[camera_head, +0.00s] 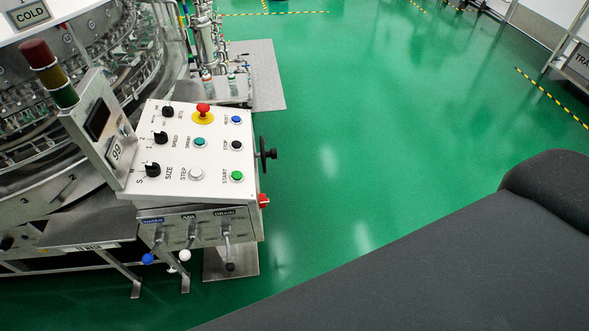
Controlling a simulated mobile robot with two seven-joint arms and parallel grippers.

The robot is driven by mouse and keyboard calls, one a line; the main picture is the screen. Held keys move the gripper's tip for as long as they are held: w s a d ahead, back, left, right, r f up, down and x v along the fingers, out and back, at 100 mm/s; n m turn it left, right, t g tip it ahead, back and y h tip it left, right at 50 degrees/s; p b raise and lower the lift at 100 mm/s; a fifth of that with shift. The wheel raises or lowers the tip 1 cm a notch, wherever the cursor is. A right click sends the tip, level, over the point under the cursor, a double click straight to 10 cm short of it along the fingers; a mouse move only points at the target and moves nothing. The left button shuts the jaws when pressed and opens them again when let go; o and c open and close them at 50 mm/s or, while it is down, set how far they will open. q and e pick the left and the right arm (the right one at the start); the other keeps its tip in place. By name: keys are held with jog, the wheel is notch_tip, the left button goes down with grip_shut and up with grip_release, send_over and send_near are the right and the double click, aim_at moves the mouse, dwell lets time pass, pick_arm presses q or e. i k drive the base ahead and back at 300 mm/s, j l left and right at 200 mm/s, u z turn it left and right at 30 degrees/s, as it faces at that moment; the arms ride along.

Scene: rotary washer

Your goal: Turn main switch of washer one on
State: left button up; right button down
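The washer's white sloped control panel (188,150) stands at the left of the head view. A small red switch-like part (264,201) sticks out of the box's right side near its lower corner; its setting is too small to tell. A black handwheel-like knob (268,154) sticks out higher on the same side. The panel top carries a red emergency button (203,109) on a yellow disc, black rotary knobs (153,170), a green start button (237,176) and other buttons. No label reading main switch is legible. Neither of my grippers is in view.
Levers with coloured balls (147,259) hang below the panel. A red, amber and green light tower (48,72) and a display post (99,125) stand at its left, before the round washer. Green floor (370,130) right of the panel is clear.

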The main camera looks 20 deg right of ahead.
aim_at(263, 201)
jog(key=z, duration=0.35)
jog(key=k+l+u, duration=0.1)
jog(key=l, duration=0.2)
jog(key=k+l+u, duration=0.15)
jog(key=l, duration=0.15)
jog(key=k+l+u, duration=0.1)
jog(key=l, duration=0.2)
jog(key=u, duration=0.25)
jog(key=i+l+u, duration=0.1)
jog(key=l+u, duration=0.9)
jog(key=l, duration=0.65)
jog(key=l+u, duration=0.1)
jog(key=l, duration=1.7)
